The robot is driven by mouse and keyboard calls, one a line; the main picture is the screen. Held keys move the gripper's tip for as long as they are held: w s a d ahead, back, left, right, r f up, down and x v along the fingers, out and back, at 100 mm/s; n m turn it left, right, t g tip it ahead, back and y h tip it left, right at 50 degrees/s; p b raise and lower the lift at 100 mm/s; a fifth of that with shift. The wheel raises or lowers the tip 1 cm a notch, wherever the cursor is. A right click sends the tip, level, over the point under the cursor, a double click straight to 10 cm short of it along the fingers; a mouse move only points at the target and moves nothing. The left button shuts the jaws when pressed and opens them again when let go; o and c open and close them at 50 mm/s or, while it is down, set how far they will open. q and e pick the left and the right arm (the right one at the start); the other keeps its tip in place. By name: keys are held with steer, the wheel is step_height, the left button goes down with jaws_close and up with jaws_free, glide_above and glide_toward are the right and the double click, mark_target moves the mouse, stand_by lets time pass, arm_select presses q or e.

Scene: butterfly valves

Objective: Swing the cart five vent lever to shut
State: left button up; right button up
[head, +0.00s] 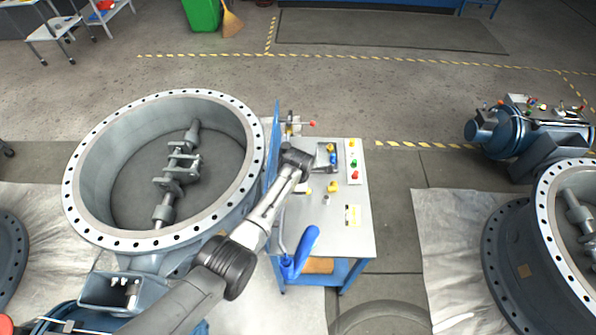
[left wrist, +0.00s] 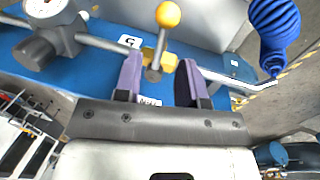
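A lever with a yellow ball knob (left wrist: 168,14) stands up from a small yellow valve body (left wrist: 172,60) on a blue panel, seen in the left wrist view. My left gripper (left wrist: 159,74) has its two purple fingers apart, with the lever between them in that view. I see no clear contact between finger and lever. In the head view my left arm reaches over the cart (head: 350,225) beside its upright blue panel (head: 273,150); the fingertips are hard to make out there. Which lever is the vent cannot be read. My right gripper is not in view.
A gauge (left wrist: 45,8) with a grey fitting sits left of the lever. A blue ribbed grip (left wrist: 275,25) on a bent rod is to its right. A large round valve (head: 90,225) stands left of the cart.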

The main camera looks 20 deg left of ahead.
arm_select(q)
step_height(320, 180, up, 10)
steer(key=s, duration=0.2)
steer(key=shift+d, duration=0.25)
stand_by(0.5)
